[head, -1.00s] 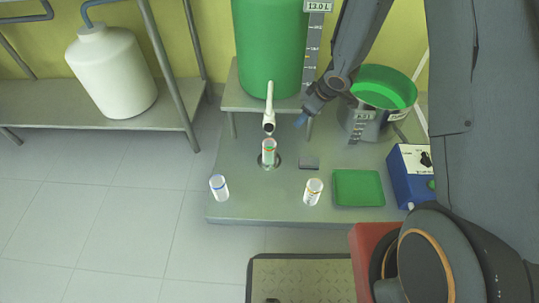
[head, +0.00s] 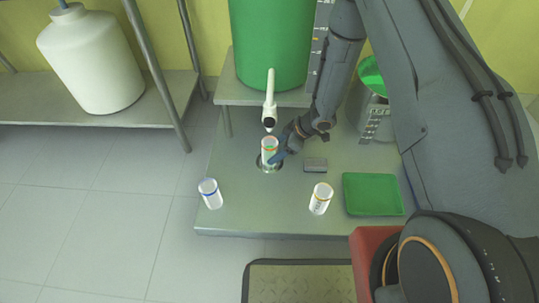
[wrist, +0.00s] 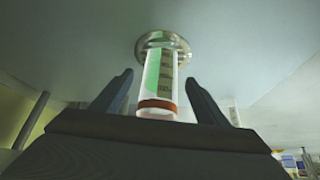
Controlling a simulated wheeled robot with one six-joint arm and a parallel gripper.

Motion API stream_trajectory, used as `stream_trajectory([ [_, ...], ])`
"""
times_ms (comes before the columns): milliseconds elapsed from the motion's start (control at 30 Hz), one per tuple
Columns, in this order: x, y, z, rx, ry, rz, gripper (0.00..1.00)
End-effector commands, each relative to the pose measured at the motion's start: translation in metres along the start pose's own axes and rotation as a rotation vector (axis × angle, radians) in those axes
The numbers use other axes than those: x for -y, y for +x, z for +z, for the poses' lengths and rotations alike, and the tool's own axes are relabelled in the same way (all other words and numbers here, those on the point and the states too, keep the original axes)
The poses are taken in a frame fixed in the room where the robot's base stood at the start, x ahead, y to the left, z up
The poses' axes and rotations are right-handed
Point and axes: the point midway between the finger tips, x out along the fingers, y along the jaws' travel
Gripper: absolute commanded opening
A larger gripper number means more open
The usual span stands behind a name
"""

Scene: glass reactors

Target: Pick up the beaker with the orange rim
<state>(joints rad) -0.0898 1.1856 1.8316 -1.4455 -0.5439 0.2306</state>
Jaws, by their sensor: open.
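The beaker with the orange rim (head: 269,148) stands upright below the white tap, on a round metallic spot of the grey platform. In the wrist view the beaker (wrist: 158,85) appears rim toward the camera, with an orange-red band, a green patch and dark scale marks. My gripper (head: 280,157) is right beside it, on its right in the head view. In the wrist view my open gripper (wrist: 158,78) has one finger on each side of the beaker, with gaps visible. How far the fingers reach along it is unclear.
A blue-rimmed beaker (head: 210,193) stands to the left and a yellow-rimmed one (head: 320,198) to the right. The white tap (head: 270,100) overhangs the target from the green tank (head: 270,45). A small grey block (head: 315,165) and green tray (head: 373,194) lie right.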

Motion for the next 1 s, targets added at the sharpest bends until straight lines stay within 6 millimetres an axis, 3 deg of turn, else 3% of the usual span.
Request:
stream_trajectory([
  [400, 0.001, 0.049, -0.001, 0.001, -0.003, -0.001, 0.67],
  [633, 0.001, 0.049, -0.002, 0.001, -0.001, 0.000, 0.67],
  [667, 0.001, 0.049, -0.002, 0.001, -0.001, 0.000, 0.66],
  [900, 0.001, 0.049, -0.002, 0.001, -0.001, 0.000, 0.25],
  [1000, 0.001, 0.049, -0.002, 0.001, -0.001, 0.000, 0.21],
])
